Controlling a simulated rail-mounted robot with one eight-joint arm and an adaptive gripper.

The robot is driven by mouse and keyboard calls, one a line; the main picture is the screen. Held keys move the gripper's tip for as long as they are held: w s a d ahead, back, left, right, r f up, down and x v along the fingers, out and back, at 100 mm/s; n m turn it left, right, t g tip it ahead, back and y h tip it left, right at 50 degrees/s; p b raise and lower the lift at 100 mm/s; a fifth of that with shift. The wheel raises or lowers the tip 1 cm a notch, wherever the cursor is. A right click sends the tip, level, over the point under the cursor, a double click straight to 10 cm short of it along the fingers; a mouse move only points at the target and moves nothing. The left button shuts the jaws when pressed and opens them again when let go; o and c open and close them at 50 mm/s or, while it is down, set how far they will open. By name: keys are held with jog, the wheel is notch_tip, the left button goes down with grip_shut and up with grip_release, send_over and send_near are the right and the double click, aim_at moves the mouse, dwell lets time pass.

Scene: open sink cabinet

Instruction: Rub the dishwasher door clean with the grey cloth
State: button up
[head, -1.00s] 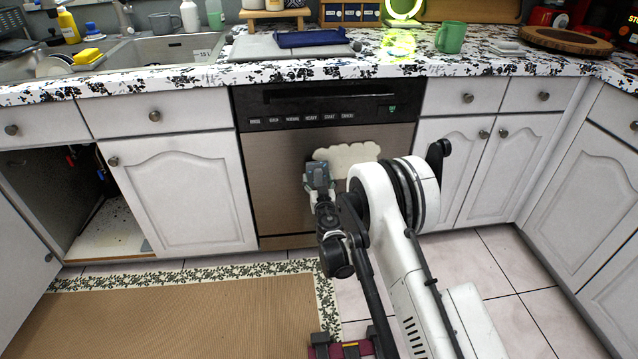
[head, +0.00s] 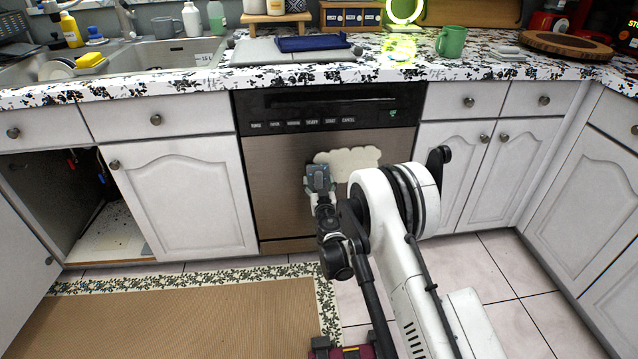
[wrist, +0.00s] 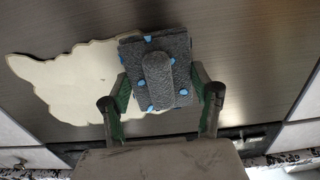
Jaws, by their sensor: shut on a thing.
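The dishwasher door (head: 275,190) is a brown-grey metal panel under a black control strip. A cream-coloured patch (head: 352,160) lies on its upper right part; in the wrist view the patch (wrist: 70,85) spreads left of the cloth. My gripper (head: 318,190) is at the door, at the patch's left edge in the head view. It is shut on a grey block-like cloth (wrist: 155,72) with blue spots and a raised grip. The cloth lies over one edge of the patch and appears against the door, though contact is hard to confirm. The patch under the cloth is hidden.
White cabinets (head: 185,195) flank the dishwasher. A brown mat (head: 190,320) lies on the floor. The cabinet at left stands open.

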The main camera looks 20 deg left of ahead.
aim_at(328, 178)
jog(key=shift+x, duration=0.8)
jog(key=shift+d, duration=0.1)
jog(key=shift+w+d, duration=0.25)
jog(key=shift+d, duration=0.5)
jog(key=shift+w+d, duration=0.1)
jog(key=shift+w+d, duration=0.45)
jog(key=shift+d, duration=0.2)
jog(key=shift+d, duration=0.1)
jog(key=shift+w+d, duration=0.1)
jog(key=shift+d, duration=0.05)
